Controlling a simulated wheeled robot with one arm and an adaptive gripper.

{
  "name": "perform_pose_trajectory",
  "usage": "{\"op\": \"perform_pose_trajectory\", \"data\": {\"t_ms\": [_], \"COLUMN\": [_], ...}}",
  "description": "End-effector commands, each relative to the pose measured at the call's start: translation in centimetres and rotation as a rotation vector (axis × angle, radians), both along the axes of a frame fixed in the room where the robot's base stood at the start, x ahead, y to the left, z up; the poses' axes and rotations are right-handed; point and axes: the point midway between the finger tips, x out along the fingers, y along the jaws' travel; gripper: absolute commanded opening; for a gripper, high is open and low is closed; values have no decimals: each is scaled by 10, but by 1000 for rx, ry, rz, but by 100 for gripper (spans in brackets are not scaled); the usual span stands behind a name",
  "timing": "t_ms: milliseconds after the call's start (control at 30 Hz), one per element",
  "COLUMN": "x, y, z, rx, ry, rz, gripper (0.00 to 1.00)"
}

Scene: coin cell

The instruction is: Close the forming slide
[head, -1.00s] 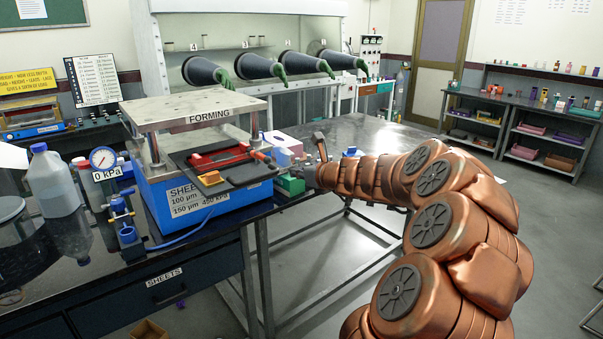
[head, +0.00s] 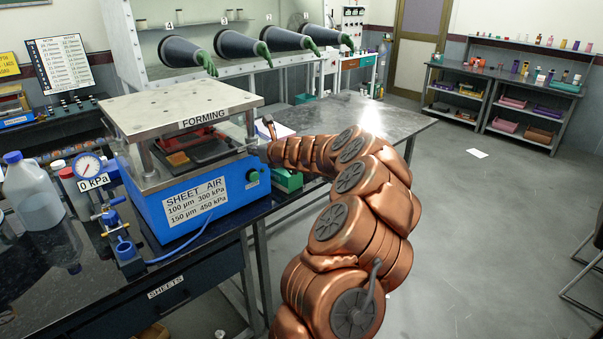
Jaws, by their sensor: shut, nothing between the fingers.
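The forming press (head: 185,110) stands on the bench at left, with a metal top plate marked FORMING over a blue base (head: 205,200). Its dark forming slide (head: 212,156) sits between the posts under the top plate, with a red frame and a small orange block (head: 177,159) on it. It does not jut past the base's front. Whether it is fully seated cannot be told. My copper arm reaches in from the right. My gripper (head: 258,148) is at the press's right side, close to the slide's right end. It is shut and empty; its fingertips are small and partly hidden, so contact is unclear.
A gauge (head: 88,166) reading 0 kPa, a blue valve fitting (head: 122,243) and a large bottle (head: 34,190) stand left of the press. A green box (head: 287,181) sits right of it. The bench top (head: 365,122) behind my arm is largely clear.

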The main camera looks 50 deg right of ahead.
Motion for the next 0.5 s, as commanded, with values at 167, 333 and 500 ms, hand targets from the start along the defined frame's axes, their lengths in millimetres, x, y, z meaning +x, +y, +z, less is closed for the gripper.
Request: {"op": "perform_pose_trajectory", "data": {"t_ms": [167,333,500], "x": [3,4,4], "y": [-4,-5,-6], "z": [0,1,2], "rx": [1,1,-1], "ry": [0,-2,-3], "rz": [-4,-8,-8], "gripper": [0,0,0]}}
